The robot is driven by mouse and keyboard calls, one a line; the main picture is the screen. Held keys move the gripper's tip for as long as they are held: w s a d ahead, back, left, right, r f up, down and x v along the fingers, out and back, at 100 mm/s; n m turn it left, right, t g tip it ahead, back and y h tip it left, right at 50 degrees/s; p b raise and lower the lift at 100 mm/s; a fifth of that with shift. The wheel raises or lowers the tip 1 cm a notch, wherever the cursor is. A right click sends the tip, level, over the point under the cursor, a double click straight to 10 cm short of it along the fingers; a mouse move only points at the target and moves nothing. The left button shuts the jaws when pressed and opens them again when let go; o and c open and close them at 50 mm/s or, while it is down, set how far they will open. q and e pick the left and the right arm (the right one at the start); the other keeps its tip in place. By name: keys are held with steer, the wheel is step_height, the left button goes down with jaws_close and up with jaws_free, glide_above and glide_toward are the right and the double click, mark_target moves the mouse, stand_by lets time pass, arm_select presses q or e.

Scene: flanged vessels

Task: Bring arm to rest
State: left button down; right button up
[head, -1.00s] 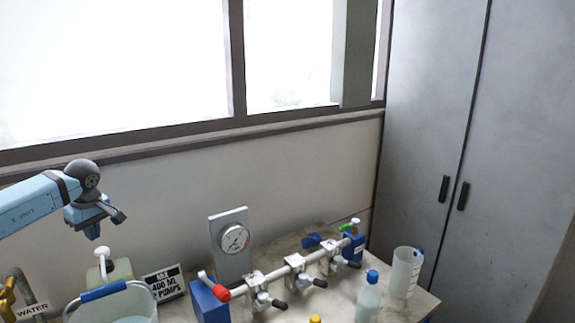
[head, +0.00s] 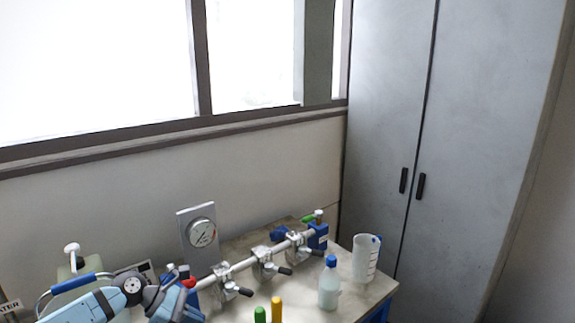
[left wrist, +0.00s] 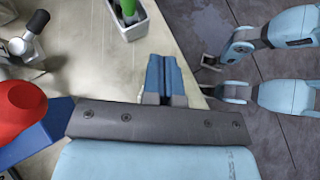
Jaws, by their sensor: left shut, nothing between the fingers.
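My left arm comes in from the left in the head view and reaches low over the bench. Its gripper (head: 178,304) is beside the red-handled end of the pipe rig and hides part of the blue end block. In the left wrist view my left gripper's blue fingers (left wrist: 165,76) are together and empty above the pale bench top. The red handle (left wrist: 22,112) and the blue block (left wrist: 38,138) are close on the left there.
The pipe rig (head: 238,267) with clamps runs across the bench, with a pressure gauge (head: 202,233) behind. A blue-capped bottle (head: 329,289) and a white jug (head: 366,259) stand at right. Green (head: 260,315) and yellow (head: 277,309) tops show in front. A blue-handled container (head: 80,284) is left.

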arm_select(q)
steer(key=s+d+f+n+t+h, duration=0.2)
steer(key=s+d+n+t+h, duration=0.55)
steer(key=n, duration=1.35)
steer(key=s+a+f+n+t+y, duration=0.1)
steer(key=s+a+f+n+y, duration=0.1)
steer(key=s+f+n+y, duration=0.5)
steer(key=s+a+f+n+t+y, duration=0.1)
steer(key=s+a+f+n+y, duration=0.1)
steer(key=s+f+n+y, duration=0.6)
steer(key=s+f+n, duration=0.1)
steer(key=s+n, duration=0.5)
steer(key=n, duration=0.8)
steer(key=shift+a+f, duration=0.3)
steer(key=shift+a, duration=0.1)
